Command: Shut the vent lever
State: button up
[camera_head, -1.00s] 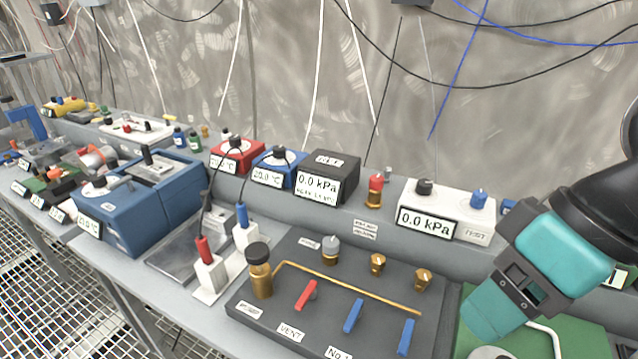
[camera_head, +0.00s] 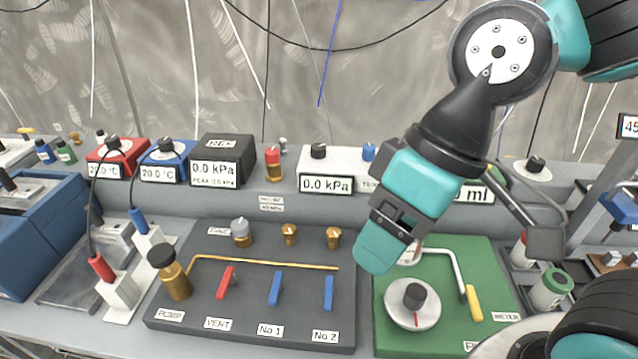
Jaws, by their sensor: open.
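The vent lever (camera_head: 227,283) is a short red handle on the dark grey manifold panel (camera_head: 190,325), above the label VENT (camera_head: 218,324). It points toward the front of the panel, leaning slightly. Its pivot is partly hidden by the handle. My gripper (camera_head: 376,262) hangs from the upper right, over the border between the dark panel and a green board, right of the lever and apart from it. It is open, and I see nothing held in it; its fingertips are hard to make out.
Two blue levers, No 1 (camera_head: 275,289) and No 2 (camera_head: 328,292), stand right of the red one. A brass pipe (camera_head: 265,263) runs behind them. A brass-and-black pump knob (camera_head: 173,273) stands left. The green board (camera_head: 450,335) carries a dial (camera_head: 412,304) and a yellow-handled lever (camera_head: 474,303).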

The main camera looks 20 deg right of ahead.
aim_at(229, 277)
jog(key=k, duration=1.25)
jog(key=u, duration=0.85)
jog(key=i, duration=1.15)
jog(key=u, duration=0.15)
